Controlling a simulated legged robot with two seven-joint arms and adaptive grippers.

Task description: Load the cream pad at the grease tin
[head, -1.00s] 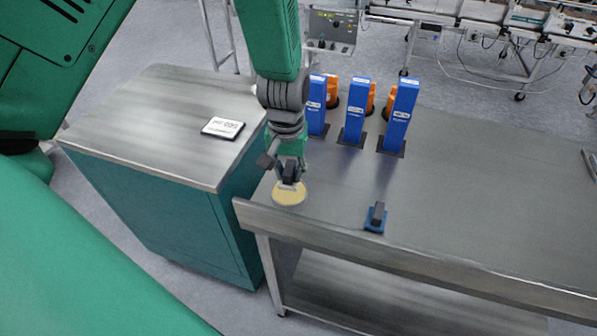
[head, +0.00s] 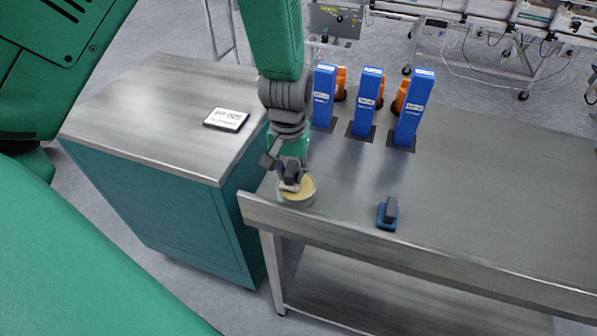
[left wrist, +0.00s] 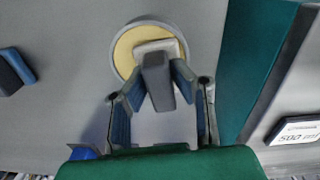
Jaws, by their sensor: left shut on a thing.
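My left gripper (head: 290,174) is shut on the dark handle of the cream pad (head: 287,187). The pad's pale block also shows in the left wrist view (left wrist: 157,46), with its dark grey handle between the fingers. The grease tin (head: 308,194) is a low, round grey tin with pale yellow grease, near the front left corner of the steel table. In the left wrist view, the pad overlaps the right part of the tin's yellow surface (left wrist: 125,52). I cannot tell whether it presses into the grease. My right gripper is not in view.
A blue pad with a dark handle (head: 387,214) stands near the table's front edge. Three blue upright boxes (head: 365,103) stand farther back, with orange parts behind. A teal cabinet (head: 160,130) at left bears a label plate (head: 226,119). The table's right side is clear.

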